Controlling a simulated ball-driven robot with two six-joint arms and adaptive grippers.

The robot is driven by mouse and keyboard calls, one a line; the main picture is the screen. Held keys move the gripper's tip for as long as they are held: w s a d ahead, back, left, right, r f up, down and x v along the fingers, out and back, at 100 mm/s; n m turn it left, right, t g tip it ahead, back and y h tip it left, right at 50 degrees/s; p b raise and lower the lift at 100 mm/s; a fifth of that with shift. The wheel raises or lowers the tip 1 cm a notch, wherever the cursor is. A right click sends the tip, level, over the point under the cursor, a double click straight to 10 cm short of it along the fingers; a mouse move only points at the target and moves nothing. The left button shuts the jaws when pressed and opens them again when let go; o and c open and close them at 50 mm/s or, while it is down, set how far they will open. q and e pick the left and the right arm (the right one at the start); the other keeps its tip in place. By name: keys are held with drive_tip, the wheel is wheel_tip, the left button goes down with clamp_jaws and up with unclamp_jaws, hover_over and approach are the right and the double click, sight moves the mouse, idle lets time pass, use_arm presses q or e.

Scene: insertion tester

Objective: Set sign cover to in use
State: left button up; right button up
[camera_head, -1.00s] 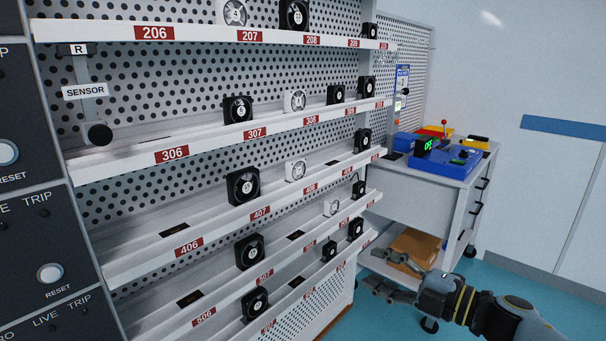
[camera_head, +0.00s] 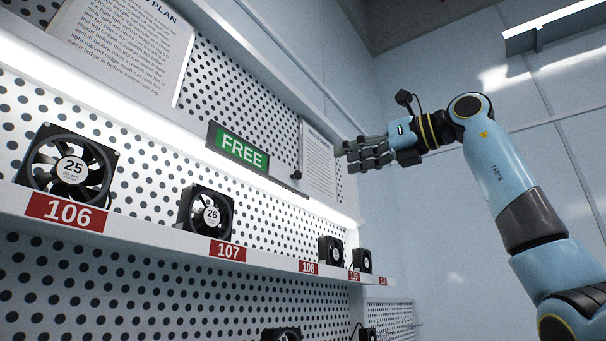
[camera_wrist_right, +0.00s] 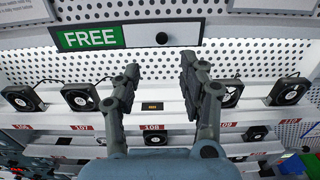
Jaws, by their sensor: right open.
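The sign shows a green FREE face (camera_head: 237,146) on the upper perforated panel, left of my right gripper in the head view. The FREE face also shows at the upper left of the wrist view (camera_wrist_right: 91,38). A grey cover (camera_wrist_right: 187,33) with a round black knob (camera_wrist_right: 162,38) sits to the right of the green face, leaving FREE exposed. The knob also shows in the head view (camera_head: 296,175). My right gripper (camera_head: 347,153) is open and empty, apart from the knob. In the wrist view its fingers (camera_wrist_right: 160,70) stand apart below the knob. My left gripper is out of view.
A ledge (camera_head: 140,226) with several black fans runs below the sign. Printed sheets hang on the panel, one (camera_head: 318,162) beside my right fingers and one (camera_head: 125,45) at upper left. The space right of the shelf is open up to the wall.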

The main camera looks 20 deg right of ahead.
sight(300, 174)
drive_tip(key=p+x, duration=0.3)
drive_tip(key=x, duration=0.7)
drive_tip(key=shift+w+p, duration=0.2)
drive_tip(key=shift+p, duration=0.2)
drive_tip(key=shift+w+a+f, duration=0.15)
drive_tip(key=shift+w+a, duration=0.15)
drive_tip(key=shift+w, duration=0.15)
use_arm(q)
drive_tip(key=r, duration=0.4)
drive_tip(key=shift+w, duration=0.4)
use_arm(e)
drive_tip(key=shift+s, duration=0.1)
drive_tip(key=shift+c, duration=0.2)
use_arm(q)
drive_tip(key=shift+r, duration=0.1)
use_arm(e)
clamp_jaws()
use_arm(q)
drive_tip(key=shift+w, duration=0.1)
